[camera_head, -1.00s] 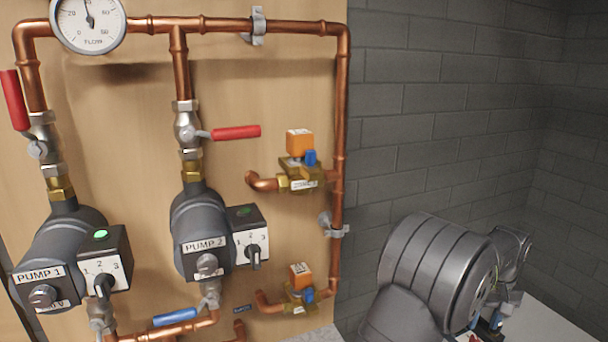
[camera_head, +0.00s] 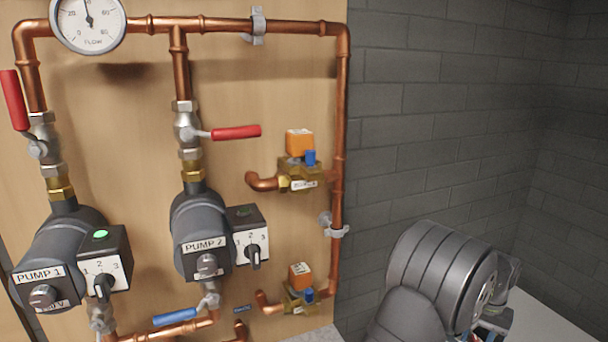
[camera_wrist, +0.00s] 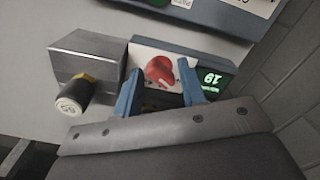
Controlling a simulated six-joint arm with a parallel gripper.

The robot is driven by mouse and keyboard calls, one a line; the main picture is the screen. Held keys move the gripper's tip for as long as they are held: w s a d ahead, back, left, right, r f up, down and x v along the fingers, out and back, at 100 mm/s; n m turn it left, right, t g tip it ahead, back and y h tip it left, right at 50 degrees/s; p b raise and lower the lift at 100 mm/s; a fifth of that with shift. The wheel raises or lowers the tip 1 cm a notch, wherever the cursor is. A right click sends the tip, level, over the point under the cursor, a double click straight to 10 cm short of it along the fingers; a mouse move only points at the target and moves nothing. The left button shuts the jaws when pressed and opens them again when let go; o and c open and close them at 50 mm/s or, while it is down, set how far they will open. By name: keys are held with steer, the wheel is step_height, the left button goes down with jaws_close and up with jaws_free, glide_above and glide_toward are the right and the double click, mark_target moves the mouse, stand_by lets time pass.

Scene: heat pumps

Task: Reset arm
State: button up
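My gripper (camera_wrist: 158,72) shows in the wrist view as two blue fingers spread apart, with nothing held between them. A red rotary knob (camera_wrist: 160,71) on a white-faced box lies beyond the fingers and appears in the gap between them. I cannot tell how far off it is. In the head view my dark grey arm is at the lower right; the gripper there is mostly hidden behind it and cut off by the frame.
In the wrist view, a green display (camera_wrist: 212,80) is right of the knob, and a grey box (camera_wrist: 86,55) with a labelled cylinder (camera_wrist: 72,98) is left. In the head view, copper pipes (camera_head: 342,100), pump 1 (camera_head: 60,250) and pump 2 (camera_head: 200,235) fill the panel.

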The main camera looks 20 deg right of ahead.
steer(key=m, duration=0.4)
steer(key=shift+w+m, duration=0.1)
steer(key=shift+m, duration=0.3)
steer(key=m, duration=0.5)
steer(key=o, duration=1.4)
steer(key=s+d+r+m, duration=0.1)
steer(key=s+r+m, duration=0.3)
steer(key=r+m, duration=0.45)
steer(key=s+d+r+m, duration=0.2)
steer(key=s+r+m, duration=0.3)
steer(key=r, duration=0.7)
steer(key=shift+m, duration=0.35)
steer(key=f, duration=0.6)
steer(key=w+f, duration=0.1)
steer(key=f, duration=0.3)
steer(key=shift+a+f, duration=0.1)
steer(key=shift+a, duration=0.1)
